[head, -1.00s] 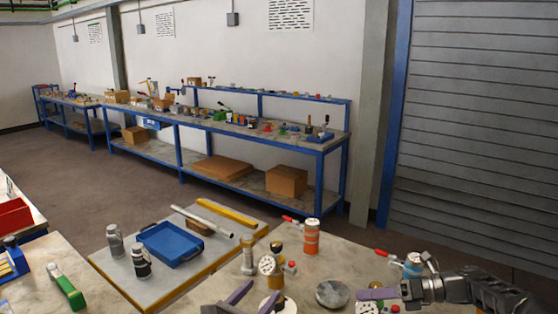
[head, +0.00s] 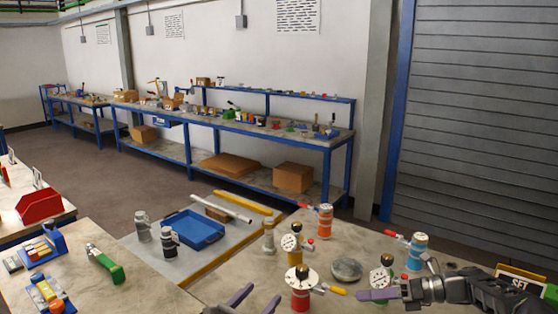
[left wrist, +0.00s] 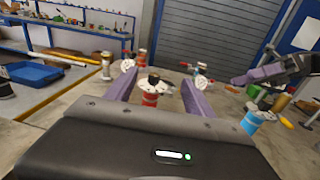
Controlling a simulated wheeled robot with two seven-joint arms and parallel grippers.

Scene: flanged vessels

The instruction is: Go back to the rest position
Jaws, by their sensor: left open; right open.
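My left gripper (head: 256,301) is at the bottom of the head view, open and empty, its purple fingers apart. In the left wrist view its fingers (left wrist: 160,88) frame a red vessel (left wrist: 149,98) standing beyond them. My right gripper (head: 378,295) is open, held at the right over the near table, right of the red vessel (head: 300,299) with its gauge and yellow handle. A yellow vessel with a gauge (head: 295,257), an orange vessel (head: 325,222), a blue vessel (head: 417,253) and a green-based gauge vessel (head: 381,277) stand upright around a grey disc (head: 346,270).
A green-handled tool (head: 108,265) is at the left. A blue bench (head: 250,130) lines the back wall. Brown floor (head: 120,185) lies between.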

